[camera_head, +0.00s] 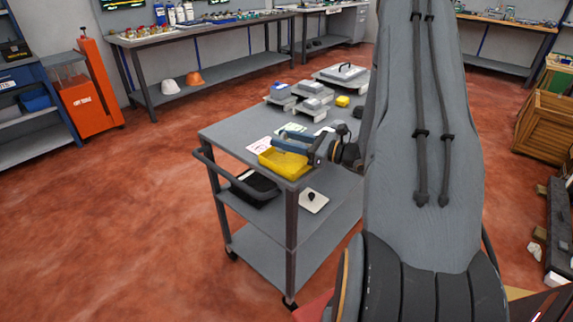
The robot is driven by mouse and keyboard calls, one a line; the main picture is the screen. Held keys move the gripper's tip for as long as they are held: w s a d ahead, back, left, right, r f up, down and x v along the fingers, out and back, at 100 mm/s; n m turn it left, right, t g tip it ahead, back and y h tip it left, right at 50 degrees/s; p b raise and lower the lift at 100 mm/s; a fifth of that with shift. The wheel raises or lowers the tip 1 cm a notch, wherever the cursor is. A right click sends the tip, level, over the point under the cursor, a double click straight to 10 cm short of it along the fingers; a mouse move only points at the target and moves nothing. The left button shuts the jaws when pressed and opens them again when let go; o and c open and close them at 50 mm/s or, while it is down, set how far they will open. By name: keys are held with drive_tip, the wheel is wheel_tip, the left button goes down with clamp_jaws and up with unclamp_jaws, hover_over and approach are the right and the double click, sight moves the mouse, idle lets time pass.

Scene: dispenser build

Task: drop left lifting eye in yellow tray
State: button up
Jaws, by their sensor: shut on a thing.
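The yellow tray (272,164) sits on the near corner of the grey cart's top. My gripper (283,144) reaches in from the right, with its fingers over the tray. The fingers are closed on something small. It is too small and covered to make out clearly; I take it to be the left lifting eye. I cannot tell how far it is above the tray floor. My arm hides the right side of the cart.
The grey cart (232,128) carries several grey blocks (279,91), a small yellow block (342,101) and a handled panel (341,73) farther back. A printed card (259,146) lies beside the tray. A black bin (254,187) is on the shelf below. Red floor is open at left.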

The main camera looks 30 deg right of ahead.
drive_tip(key=shift+f+b, duration=0.35)
drive_tip(key=shift+f, duration=0.55)
drive_tip(key=o, duration=1.4)
drive_tip(key=shift+c, duration=0.2)
drive_tip(key=shift+s, duration=0.1)
drive_tip(key=b+v, duration=0.2)
drive_tip(key=v, duration=0.5)
drive_tip(key=shift+s+d, duration=0.2)
drive_tip(key=shift+d, duration=0.05)
drive_tip(key=shift+s+a, duration=0.1)
